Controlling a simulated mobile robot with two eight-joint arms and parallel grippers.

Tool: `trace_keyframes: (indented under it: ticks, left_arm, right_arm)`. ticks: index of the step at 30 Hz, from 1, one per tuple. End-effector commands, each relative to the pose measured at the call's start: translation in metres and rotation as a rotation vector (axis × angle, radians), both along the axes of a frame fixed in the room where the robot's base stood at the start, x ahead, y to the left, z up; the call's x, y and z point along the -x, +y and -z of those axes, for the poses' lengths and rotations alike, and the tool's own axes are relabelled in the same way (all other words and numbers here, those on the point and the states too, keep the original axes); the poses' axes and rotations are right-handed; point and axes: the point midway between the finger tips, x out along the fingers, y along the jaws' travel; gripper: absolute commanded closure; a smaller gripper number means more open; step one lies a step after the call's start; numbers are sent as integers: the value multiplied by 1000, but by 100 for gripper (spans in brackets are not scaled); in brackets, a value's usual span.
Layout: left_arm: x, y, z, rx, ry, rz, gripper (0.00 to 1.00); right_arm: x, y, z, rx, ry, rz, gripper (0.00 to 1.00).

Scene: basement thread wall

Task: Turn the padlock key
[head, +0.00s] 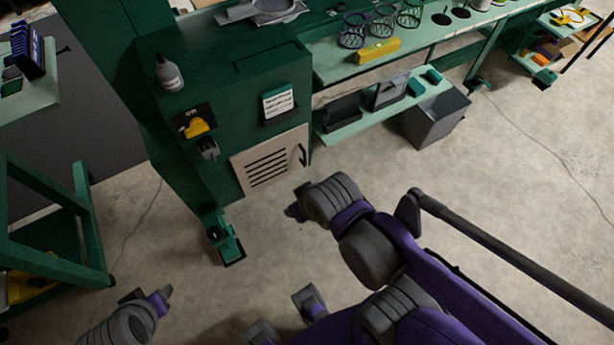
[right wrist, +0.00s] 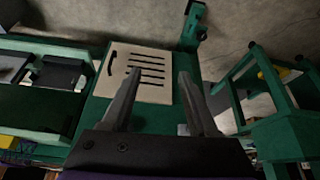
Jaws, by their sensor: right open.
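A small dark grey block that looks like the padlock (head: 208,149) hangs on the front of the green machine cabinet (head: 222,75), just below a yellow rotary switch (head: 196,126). I cannot make out a key on it. My right gripper (head: 294,212) is in front of and below the cabinet's vented panel, apart from the padlock. In the right wrist view its two fingers (right wrist: 158,100) are spread and empty, with the cabinet front beyond. The padlock is not clear in that view. My left gripper (head: 160,297) is low at the left, over the floor, far from the padlock.
The beige vented panel (head: 270,163) has a dark handle; it also shows in the right wrist view (right wrist: 140,72). A white notice (head: 278,102) is above it. A grey bin (head: 436,120) stands by the bench at right. A green cart (head: 60,225) stands left. Floor between is clear.

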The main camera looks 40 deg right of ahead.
Motion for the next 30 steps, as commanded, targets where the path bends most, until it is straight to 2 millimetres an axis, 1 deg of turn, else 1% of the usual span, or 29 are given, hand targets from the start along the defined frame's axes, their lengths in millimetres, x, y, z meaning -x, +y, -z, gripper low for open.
trace_keyframes:
  ticks: [1, 15, 18, 20, 22, 30]
  left_arm:
    - [4, 0, 17, 0, 7, 0, 50]
    - [11, 0, 95, 0, 32, 0, 50]
    - [11, 0, 113, 0, 38, 0, 50]
    - [11, 0, 106, 0, 36, 0, 50]
    - [11, 0, 104, 0, 35, 0, 50]
    - [11, 0, 103, 0, 35, 0, 50]
  right_arm:
    - [3, 0, 17, 0, 6, -1, 40]
    - [10, 1, 95, -1, 29, -3, 40]
    - [4, -4, 113, 15, 30, -3, 40]
    - [-5, -12, 108, 44, 18, -4, 40]
    - [-15, -21, 108, 78, 9, -5, 40]
    - [-50, -59, 117, 208, -20, -16, 40]
